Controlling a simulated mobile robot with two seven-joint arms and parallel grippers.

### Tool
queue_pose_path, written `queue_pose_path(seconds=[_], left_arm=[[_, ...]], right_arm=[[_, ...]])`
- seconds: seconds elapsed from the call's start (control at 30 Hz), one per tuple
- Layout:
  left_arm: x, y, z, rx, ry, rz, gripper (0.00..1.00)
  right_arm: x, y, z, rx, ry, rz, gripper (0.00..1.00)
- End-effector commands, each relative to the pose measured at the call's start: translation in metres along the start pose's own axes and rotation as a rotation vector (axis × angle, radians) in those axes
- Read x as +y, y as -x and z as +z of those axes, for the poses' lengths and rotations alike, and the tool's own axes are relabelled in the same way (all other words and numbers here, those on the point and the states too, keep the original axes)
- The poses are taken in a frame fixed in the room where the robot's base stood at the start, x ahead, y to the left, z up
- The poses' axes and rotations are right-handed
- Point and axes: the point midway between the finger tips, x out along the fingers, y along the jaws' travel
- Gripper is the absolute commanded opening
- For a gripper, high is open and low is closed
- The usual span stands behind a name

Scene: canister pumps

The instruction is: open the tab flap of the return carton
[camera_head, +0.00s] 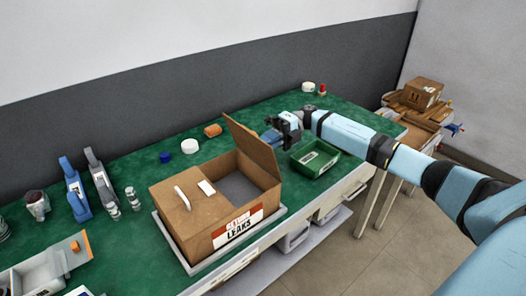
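The return carton (200,232) is a brown box on the green bench, with a red and white label reading "LEAKS" on its front. Its right half is open, and a brown flap (257,155) stands up at the far right edge. Its left half is covered by a flat flap (185,212) with a white strip-like tab (182,198) and a small white label. My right gripper (286,132) is behind and right of the carton, apart from the tab. Its fingers are too small and dark to read. My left gripper is not in view.
The carton stands in a pale tray (196,268). A green bin (315,160) sits right of it. A white lid (190,146), a blue cap (165,157) and an orange piece (213,130) lie behind. Blue and grey pump-like items stand at left.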

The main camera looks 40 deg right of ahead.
Motion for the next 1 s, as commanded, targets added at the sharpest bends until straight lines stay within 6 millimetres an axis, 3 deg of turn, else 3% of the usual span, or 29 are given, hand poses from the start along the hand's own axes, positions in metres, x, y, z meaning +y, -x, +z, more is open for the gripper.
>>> queue_pose_path(seconds=[0.03,0.2,0.5,1.0], left_arm=[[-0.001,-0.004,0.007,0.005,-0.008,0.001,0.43],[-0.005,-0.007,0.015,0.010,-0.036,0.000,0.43],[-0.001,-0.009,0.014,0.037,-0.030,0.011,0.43],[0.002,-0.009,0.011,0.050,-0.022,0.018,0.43]], right_arm=[[-0.009,0.002,0.000,0.000,-0.001,0.042,0.00],[-0.014,0.008,0.000,0.000,0.000,0.176,0.00],[-0.020,0.016,0.000,0.000,0.000,0.332,0.00],[-0.021,0.018,0.000,0.002,-0.002,0.390,0.00]])
